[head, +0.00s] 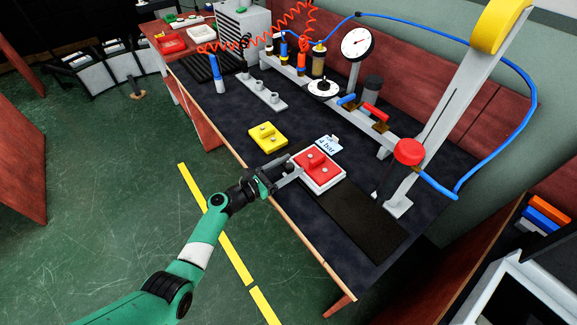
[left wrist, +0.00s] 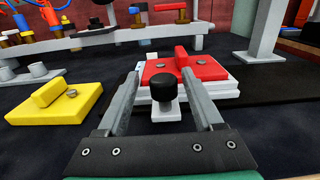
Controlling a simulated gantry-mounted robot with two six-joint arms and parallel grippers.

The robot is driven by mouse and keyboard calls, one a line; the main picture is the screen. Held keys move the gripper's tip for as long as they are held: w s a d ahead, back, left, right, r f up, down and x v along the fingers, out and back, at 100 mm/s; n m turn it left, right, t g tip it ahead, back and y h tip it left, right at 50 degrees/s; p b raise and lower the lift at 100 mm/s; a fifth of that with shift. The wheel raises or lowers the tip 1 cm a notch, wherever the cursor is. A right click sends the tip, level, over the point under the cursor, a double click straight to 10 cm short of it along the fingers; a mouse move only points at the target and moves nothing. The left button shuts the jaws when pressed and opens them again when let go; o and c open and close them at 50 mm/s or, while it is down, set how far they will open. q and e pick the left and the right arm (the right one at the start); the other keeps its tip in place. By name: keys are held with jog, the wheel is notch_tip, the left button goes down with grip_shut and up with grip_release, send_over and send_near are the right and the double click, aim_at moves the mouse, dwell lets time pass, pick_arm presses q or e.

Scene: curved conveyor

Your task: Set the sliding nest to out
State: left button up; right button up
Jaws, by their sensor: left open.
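The sliding nest is a white plate (head: 325,181) carrying a red stepped block (head: 316,163) with grey studs. It lies at the near side of the dark bench, at one end of a black strip. In the left wrist view the red block (left wrist: 205,70) is straight ahead. A black knob (left wrist: 166,88) on a pale tab sticks out from the plate toward me. My left gripper (head: 284,174) is open at the nest's near edge. In the left wrist view its fingers stand either side of the knob, with gaps showing. My right gripper is out of view.
A yellow block (head: 268,138) sits left of the nest. A small lettered card (head: 328,145) is just behind it. A press column with a red knob (head: 409,151) and a gauge (head: 357,43) stand behind. The black strip (head: 355,220) right of the nest is bare.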

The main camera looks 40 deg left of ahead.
pick_arm(q)
jog(key=shift+s+a+r, duration=0.1)
jog(key=shift+s+a, duration=0.05)
jog(key=shift+s, duration=0.25)
jog(key=s+a+p, duration=0.1)
jog(key=s+p, duration=0.3)
jog(key=s, duration=0.6)
jog(key=shift+s+a, duration=0.3)
jog(key=shift+s, duration=0.05)
jog(key=shift+p, duration=0.3)
